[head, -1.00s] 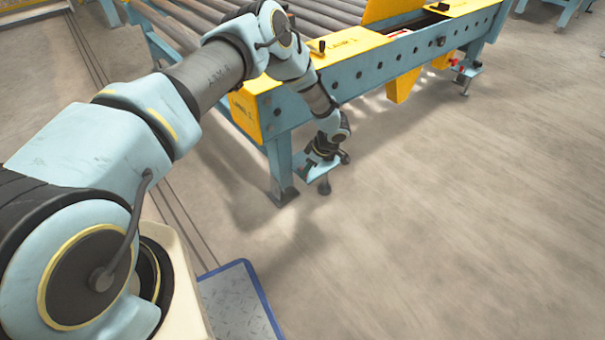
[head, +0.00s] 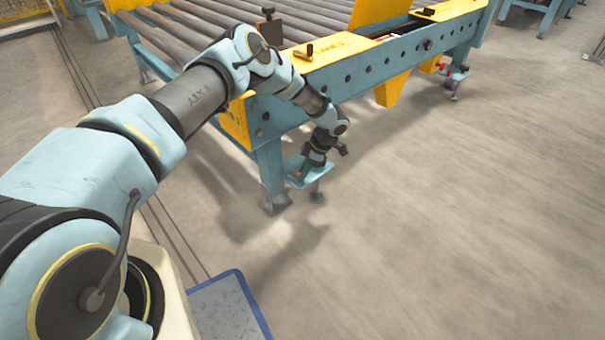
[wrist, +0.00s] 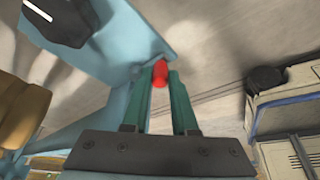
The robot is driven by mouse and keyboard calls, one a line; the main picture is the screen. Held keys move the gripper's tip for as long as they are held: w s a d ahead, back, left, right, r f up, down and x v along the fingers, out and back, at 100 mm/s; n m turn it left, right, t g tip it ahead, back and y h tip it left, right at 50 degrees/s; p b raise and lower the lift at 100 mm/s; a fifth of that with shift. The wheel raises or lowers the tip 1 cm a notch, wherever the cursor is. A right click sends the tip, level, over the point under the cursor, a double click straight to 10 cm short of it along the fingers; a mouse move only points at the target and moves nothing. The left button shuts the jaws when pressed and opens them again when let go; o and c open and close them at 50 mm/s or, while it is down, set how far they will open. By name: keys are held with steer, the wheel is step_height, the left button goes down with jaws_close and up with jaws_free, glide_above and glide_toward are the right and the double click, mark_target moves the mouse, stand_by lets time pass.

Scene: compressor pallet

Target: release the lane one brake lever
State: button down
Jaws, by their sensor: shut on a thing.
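The lane one brake lever shows as a red grip (wrist: 160,73) between the fingertips in the wrist view. My gripper (wrist: 161,78) has two green fingers shut on this red grip. A light blue plate or bracket lies just behind and left of it in that view. In the head view my gripper (head: 304,171) is low beside the conveyor's near corner leg, at a small blue foot plate (head: 322,166). The lever is mostly hidden there by my wrist, and its angle cannot be told.
The blue conveyor frame (head: 385,70) with yellow caps and grey rollers (head: 200,25) stands behind my arm. Another red-tipped lever (head: 443,66) is at its far right leg. A yellow wedge (head: 392,91) hangs below the frame. The floor at right is clear.

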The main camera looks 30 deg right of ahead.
steer(key=c, duration=1)
jaws_free()
steer(key=p+v, duration=0.2)
steer(key=v, duration=0.8)
steer(key=shift+s+d+r, duration=0.1)
steer(key=shift+d+r, duration=0.1)
steer(key=shift+r, duration=0.15)
